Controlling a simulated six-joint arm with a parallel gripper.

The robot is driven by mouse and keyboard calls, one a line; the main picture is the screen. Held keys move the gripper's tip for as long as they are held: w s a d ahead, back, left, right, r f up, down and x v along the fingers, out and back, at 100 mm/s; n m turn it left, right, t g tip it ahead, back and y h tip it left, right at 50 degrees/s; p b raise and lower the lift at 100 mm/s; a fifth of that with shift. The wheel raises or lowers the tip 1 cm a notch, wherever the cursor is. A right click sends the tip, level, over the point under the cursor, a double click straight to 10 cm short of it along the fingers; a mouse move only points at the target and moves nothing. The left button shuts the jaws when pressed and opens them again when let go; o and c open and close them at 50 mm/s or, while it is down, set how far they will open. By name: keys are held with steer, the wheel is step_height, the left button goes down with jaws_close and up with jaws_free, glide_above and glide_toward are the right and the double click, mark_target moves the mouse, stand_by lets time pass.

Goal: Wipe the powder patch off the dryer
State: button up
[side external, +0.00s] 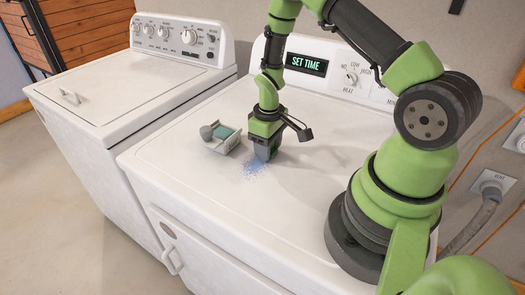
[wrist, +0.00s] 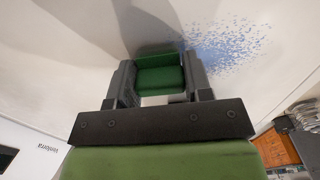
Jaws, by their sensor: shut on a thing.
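The powder patch (side external: 256,171) is a scatter of blue specks on the white top of the dryer (side external: 310,180). In the wrist view the patch (wrist: 215,48) lies just right of the fingertips. My gripper (side external: 267,150) points down at the dryer top, right beside the patch's upper edge in the side view. It is shut on a green block (wrist: 160,75), which looks like a sponge and sits between the two grey fingers. Only a little of the block shows in the side view. I cannot tell whether it touches the dryer top.
A small grey holder (side external: 212,144) with a teal inside stands left of my gripper on the dryer. The dryer's control panel (side external: 320,68) rises at the back. A white washer (side external: 110,90) stands to the left. The dryer top's front left is clear.

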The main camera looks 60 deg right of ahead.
mark_target(241, 180)
steer(key=shift+d, duration=0.5)
steer(key=shift+a, duration=5.85)
steer(key=shift+w, duration=0.4)
steer(key=shift+w+d, duration=0.2)
steer(key=shift+d, duration=5.4)
steer(key=shift+a, duration=5.3)
steer(key=shift+a+r, duration=0.1)
steer(key=shift+a, duration=0.2)
step_height(241, 180, up, 8)
steer(key=shift+s, duration=0.1)
